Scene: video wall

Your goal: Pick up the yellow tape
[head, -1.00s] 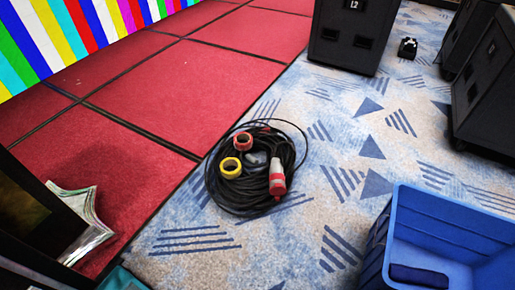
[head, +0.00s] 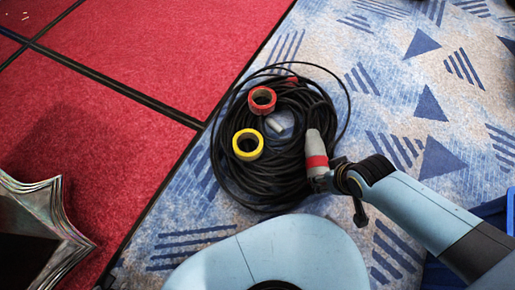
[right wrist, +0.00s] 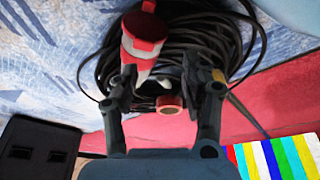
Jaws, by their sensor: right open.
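The yellow tape (head: 237,150), an upright-facing ring, lies on the left part of a black cable coil (head: 232,178) on the patterned carpet. A red tape ring (head: 262,109) lies just above it, also in the right wrist view (right wrist: 171,109). My right gripper (head: 346,184) is open and empty, low at the coil's right side, beside a red-banded connector (head: 316,145). In the right wrist view, the connector (right wrist: 142,50) shows between and beyond the open fingers (right wrist: 160,75). The yellow tape is not clearly visible there; the right-hand finger may hide it. My left gripper is not in view.
A small light grey piece (head: 275,125) lies inside the coil beside the tapes. Red floor panels (head: 120,120) lie left of the coil. A blue crate (head: 493,212) shows at the right edge. A dark object with a shiny rim (head: 48,215) stands at lower left.

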